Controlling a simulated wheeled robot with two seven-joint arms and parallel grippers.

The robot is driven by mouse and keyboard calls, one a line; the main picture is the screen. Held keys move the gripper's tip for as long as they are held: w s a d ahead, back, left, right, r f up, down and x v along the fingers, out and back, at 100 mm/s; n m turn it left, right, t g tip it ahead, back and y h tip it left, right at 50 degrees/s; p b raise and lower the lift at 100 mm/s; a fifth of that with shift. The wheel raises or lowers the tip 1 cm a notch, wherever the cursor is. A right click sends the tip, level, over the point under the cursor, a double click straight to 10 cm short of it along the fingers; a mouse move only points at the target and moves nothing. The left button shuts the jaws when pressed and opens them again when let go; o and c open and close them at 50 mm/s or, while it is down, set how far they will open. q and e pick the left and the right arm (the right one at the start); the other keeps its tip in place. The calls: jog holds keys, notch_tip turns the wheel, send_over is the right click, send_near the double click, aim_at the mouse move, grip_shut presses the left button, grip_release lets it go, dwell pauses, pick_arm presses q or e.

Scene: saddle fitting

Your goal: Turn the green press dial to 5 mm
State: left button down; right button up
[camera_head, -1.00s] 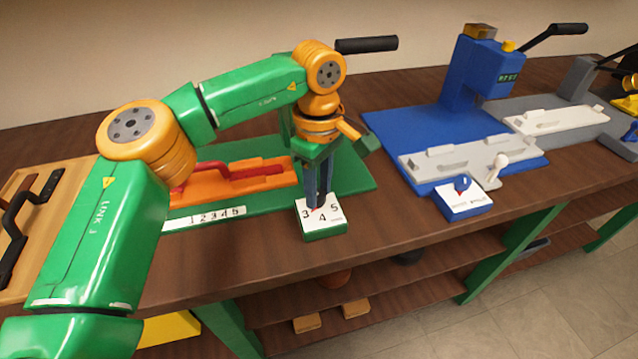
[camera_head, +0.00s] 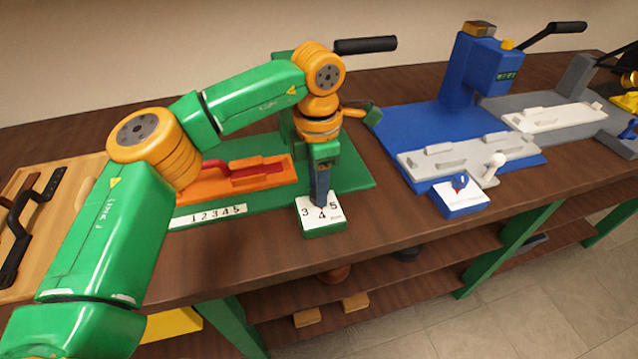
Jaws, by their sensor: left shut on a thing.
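The green press dial is a green box (camera_head: 324,229) with a white top marked 3, 4 and 5, at the front edge of the green press base (camera_head: 355,178). My left gripper (camera_head: 321,200) points straight down onto the dial's top. It is shut on the dial's knob, which the fingers hide almost fully. I cannot read where the knob points. A white strip (camera_head: 208,216) numbered 1 to 5 lies left of the dial on the green base. My right gripper is not in view.
An orange fixture (camera_head: 215,185) with a red strap lies on the green base. A black press handle (camera_head: 365,45) sticks out behind my wrist. A blue press (camera_head: 480,65) with its own blue dial box (camera_head: 461,198) stands to the right. Handled straps on a wooden board (camera_head: 70,190) lie at left.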

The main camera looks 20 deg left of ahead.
pick_arm(q)
jog(key=n, duration=0.5)
jog(key=shift+f, duration=0.15)
jog(key=shift+n, duration=2.4)
jog(key=shift+b, duration=0.3)
jog(key=c, duration=0.5)
grip_release()
jog(key=shift+s+a, duration=0.1)
